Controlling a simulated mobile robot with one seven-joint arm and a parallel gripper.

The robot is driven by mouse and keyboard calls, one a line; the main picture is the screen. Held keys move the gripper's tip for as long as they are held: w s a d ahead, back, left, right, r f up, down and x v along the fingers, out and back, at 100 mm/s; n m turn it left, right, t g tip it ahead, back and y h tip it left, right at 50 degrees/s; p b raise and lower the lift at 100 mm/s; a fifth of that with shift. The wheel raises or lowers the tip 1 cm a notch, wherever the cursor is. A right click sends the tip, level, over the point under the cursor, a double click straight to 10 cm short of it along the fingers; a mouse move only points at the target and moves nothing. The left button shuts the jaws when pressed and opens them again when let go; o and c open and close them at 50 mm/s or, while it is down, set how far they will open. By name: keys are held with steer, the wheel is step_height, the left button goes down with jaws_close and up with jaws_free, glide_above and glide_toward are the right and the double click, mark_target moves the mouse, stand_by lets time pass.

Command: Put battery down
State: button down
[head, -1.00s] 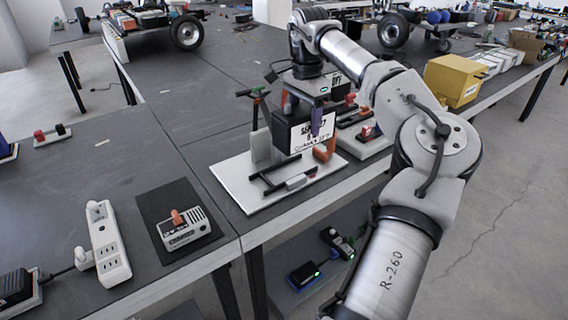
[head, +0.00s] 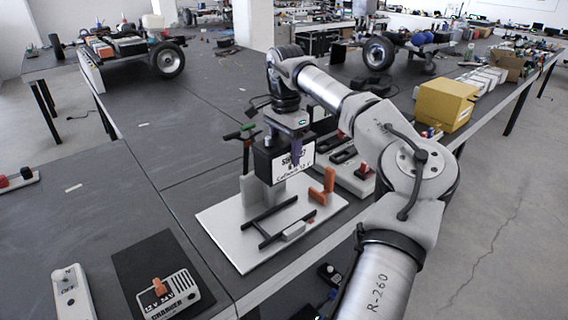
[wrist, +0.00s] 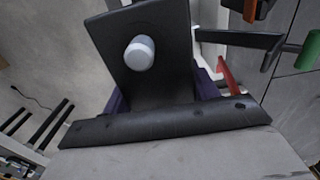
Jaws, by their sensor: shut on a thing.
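The battery (head: 293,162) is a black box with a white printed label. My gripper (head: 295,146) is shut on it from above, with purple fingers showing. It hangs over the back part of a pale tray (head: 237,250) with black rails (head: 278,222), an orange clamp (head: 322,187) and a grey upright plate (head: 250,198). The battery appears raised above the rails; the exact gap is unclear. In the wrist view the black battery top (wrist: 165,85) fills the middle, with one round grey terminal (wrist: 140,53). Its underside is hidden.
A charger (head: 160,292) on a dark mat and a white power strip (head: 72,292) lie at front left. A green-handled tool (head: 240,133) stands behind the tray. Red-handled switches (head: 362,172) sit to its right, and a yellow box (head: 446,105) stands farther back.

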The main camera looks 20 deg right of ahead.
step_height(320, 180, down, 17)
steer(key=p, duration=0.3)
stand_by(0.5)
steer(key=c, duration=0.8)
jaws_free()
steer(key=shift+f, duration=0.25)
steer(key=shift+o, duration=0.5)
steer(key=shift+s+r, duration=0.1)
step_height(320, 180, up, 12)
steer(key=b, duration=0.3)
